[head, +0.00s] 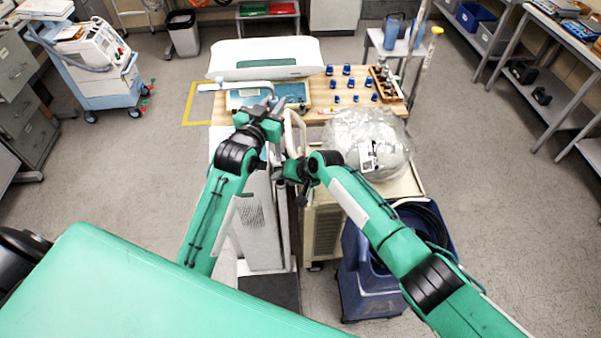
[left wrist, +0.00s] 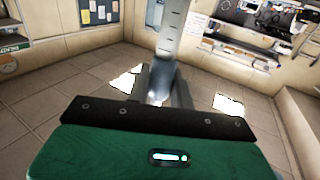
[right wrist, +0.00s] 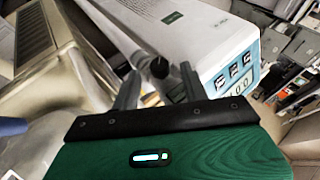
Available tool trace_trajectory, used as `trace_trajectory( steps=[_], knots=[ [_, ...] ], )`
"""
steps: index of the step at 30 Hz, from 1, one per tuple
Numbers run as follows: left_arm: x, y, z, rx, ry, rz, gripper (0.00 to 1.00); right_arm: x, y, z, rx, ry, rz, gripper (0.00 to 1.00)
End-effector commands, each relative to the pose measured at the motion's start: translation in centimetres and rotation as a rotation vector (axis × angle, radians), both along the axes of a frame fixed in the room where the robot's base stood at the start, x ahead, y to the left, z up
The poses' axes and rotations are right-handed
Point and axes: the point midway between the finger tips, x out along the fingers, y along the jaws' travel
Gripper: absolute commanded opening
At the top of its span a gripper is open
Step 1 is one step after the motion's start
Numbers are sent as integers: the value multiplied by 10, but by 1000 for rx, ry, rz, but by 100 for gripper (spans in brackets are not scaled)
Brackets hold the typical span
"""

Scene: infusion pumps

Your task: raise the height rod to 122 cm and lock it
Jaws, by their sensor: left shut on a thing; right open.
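The height rod (left wrist: 172,38), pale with dark scale marks, stands up in the left wrist view. My left gripper (head: 268,112) is shut on it, high above the floor. A pale bar (head: 235,86), apparently its headpiece, reaches left beyond that gripper. The scale's white column (head: 262,220) stands below on a dark platform (head: 272,290). My right gripper (head: 290,172) is lower, beside the column. In the right wrist view its open fingers (right wrist: 158,88) stand either side of a dark round knob (right wrist: 160,67); contact cannot be told. The rod's height reading is not legible.
A wooden table (head: 345,108) behind the arms holds several blue-capped items. A plastic-wrapped round object (head: 370,145) sits on a cabinet right of my grippers. A blue bin (head: 370,280) stands on the floor at right. Floor is free left of the column.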

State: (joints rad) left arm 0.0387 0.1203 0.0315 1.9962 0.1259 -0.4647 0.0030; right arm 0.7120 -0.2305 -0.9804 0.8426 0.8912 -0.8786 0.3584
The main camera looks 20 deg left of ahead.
Motion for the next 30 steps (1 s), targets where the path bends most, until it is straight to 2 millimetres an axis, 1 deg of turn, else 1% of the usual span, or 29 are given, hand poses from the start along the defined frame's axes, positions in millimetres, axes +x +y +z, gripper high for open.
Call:
trace_trajectory(
  steps=[18,24,30],
  knots=[
    [0,0,1,1,-3,1,0,-10,-55,67,0,-3,0,45],
    [0,0,1,1,-3,1,0,-12,-64,79,0,-2,-1,45],
    [0,0,1,1,-3,0,0,-13,-66,80,-2,0,-1,45]
  ],
)
